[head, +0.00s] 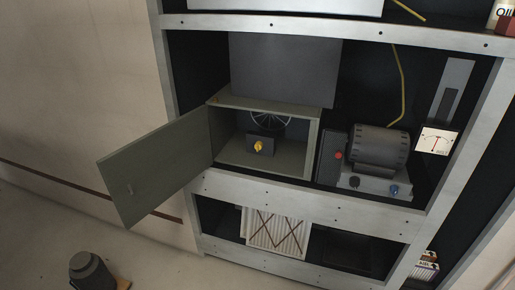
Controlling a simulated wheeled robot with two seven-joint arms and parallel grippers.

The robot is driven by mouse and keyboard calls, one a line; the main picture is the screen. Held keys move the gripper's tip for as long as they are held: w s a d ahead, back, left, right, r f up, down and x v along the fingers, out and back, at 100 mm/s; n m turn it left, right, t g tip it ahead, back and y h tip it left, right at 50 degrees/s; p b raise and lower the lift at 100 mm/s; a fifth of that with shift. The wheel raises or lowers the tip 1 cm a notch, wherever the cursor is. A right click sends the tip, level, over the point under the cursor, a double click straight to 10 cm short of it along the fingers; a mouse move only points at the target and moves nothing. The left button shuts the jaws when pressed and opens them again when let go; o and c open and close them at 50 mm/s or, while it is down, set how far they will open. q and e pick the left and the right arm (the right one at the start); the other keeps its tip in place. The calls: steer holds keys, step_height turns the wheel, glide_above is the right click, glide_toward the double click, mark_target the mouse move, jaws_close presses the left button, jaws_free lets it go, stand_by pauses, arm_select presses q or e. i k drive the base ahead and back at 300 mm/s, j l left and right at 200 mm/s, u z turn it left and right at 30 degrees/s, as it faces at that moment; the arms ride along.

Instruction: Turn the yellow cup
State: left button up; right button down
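The yellow cup (258,146) is a small yellow piece on the front of a dark block (264,156). The block stands inside a grey-green box (313,145) on the rack shelf, with a spoked wheel (270,121) behind it. The box's door (155,168) is swung wide open to the left, with a small handle on its face. The cup is unobstructed from the front. Neither of my grippers shows in the head view.
A white meter (437,140) sits farther right. A crossed filter panel (276,232) is below. A dark round object (90,270) is at the bottom left.

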mark_target(259, 145)
steer(key=u, duration=0.55)
steer(key=i+l+u, duration=0.2)
steer(key=u, duration=0.15)
steer(key=i+l+u, duration=0.15)
steer(key=l+u, duration=0.2)
steer(key=i+l+u, duration=0.15)
steer(key=l+u, duration=0.2)
